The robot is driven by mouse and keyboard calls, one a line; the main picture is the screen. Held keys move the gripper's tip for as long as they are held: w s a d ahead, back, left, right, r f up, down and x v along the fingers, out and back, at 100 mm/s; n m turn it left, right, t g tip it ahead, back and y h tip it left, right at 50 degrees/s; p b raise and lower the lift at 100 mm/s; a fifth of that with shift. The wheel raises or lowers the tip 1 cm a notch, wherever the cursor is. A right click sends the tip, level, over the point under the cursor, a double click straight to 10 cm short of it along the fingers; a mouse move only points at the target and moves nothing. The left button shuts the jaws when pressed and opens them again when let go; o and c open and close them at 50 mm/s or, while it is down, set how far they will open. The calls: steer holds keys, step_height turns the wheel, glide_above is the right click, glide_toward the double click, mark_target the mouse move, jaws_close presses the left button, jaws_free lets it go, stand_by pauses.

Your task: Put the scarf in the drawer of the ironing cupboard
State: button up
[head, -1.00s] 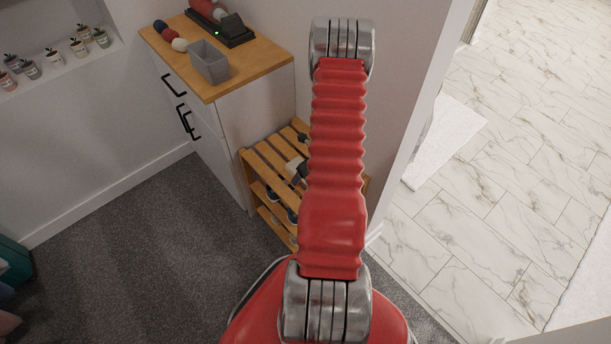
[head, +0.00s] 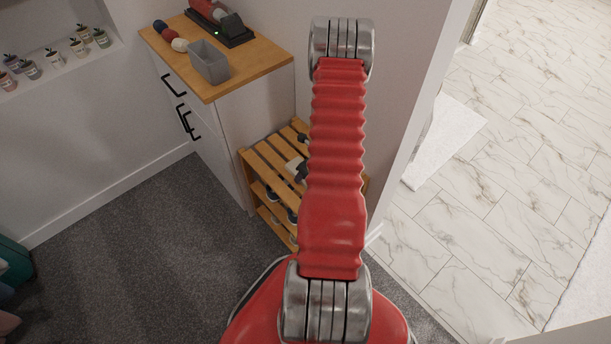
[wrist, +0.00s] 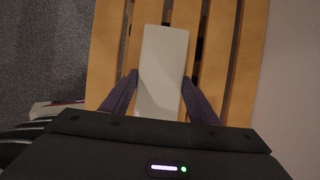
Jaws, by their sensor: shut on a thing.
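A pale, flat oblong thing, which looks like the folded scarf (wrist: 163,62), lies over the slats of a wooden rack in the wrist view. My gripper (wrist: 160,90) has its two dark fingers against its sides, shut on it. In the head view the pale scarf (head: 294,165) shows only in part beside my red arm, which hides most of the gripper. The ironing cupboard (head: 262,125) is white with a wooden top. Its upper front, with a black handle (head: 173,86), looks shut.
The slatted rack (head: 262,172) stands against the cupboard's right side, with shoes on its lower shelf. A grey bin (head: 209,63), several balls and a dark device (head: 220,25) stand on the cupboard top. Grey carpet (head: 140,240) in front is clear. A wall edge stands right.

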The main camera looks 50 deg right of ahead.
steer(key=shift+c, duration=1.4)
steer(key=shift+r, duration=0.1)
step_height(320, 180, up, 10)
steer(key=shift+w, duration=0.1)
